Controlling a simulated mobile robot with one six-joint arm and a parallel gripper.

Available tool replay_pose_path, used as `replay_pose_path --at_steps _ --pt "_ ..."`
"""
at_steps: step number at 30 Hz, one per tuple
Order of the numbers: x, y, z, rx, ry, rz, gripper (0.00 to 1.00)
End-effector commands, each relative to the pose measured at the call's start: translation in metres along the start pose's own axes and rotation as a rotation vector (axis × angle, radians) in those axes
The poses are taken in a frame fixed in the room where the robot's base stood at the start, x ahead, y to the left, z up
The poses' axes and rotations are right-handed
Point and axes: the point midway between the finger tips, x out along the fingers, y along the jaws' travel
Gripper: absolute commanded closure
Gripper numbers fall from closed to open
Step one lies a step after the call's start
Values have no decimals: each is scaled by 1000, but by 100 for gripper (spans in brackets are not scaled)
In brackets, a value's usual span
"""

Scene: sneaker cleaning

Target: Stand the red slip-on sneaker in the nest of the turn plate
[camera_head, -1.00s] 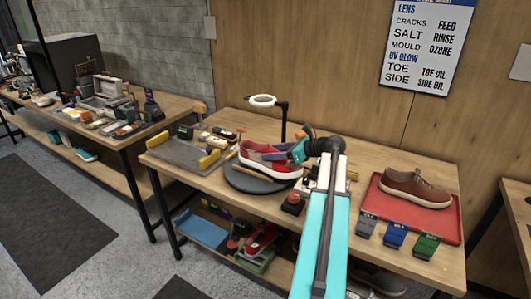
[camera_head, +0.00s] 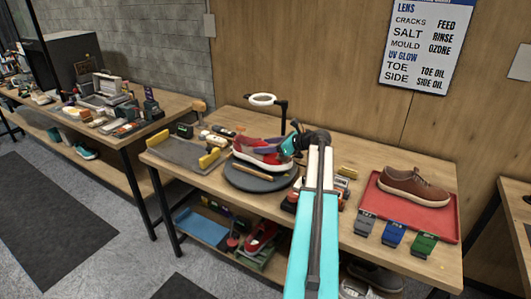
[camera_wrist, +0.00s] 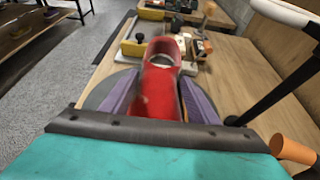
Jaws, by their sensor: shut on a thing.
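The sneaker looks about level. I cannot tell whether its sole touches the plate. The nest is hidden from view.
A ring lamp (camera_head: 263,100) on a dark post stands behind the plate. A grey tray (camera_head: 177,152) with yellow blocks is at left. A wooden stick (camera_head: 252,174) lies on the plate.

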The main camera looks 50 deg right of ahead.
Motion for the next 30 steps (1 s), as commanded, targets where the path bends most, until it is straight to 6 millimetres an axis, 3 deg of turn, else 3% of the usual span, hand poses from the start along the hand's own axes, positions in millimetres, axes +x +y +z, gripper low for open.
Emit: replay_pose_path --at_steps 10,22,23,24,26,30 --pt "11 0 -25 0 -2 1 77" --pt "12 0 -28 -1 -2 1 77" --pt "12 0 -29 -1 0 1 42" --pt "12 0 -29 -1 0 1 35" --pt "12 0 -29 -1 0 1 26" --pt "12 0 -29 -1 0 1 26"
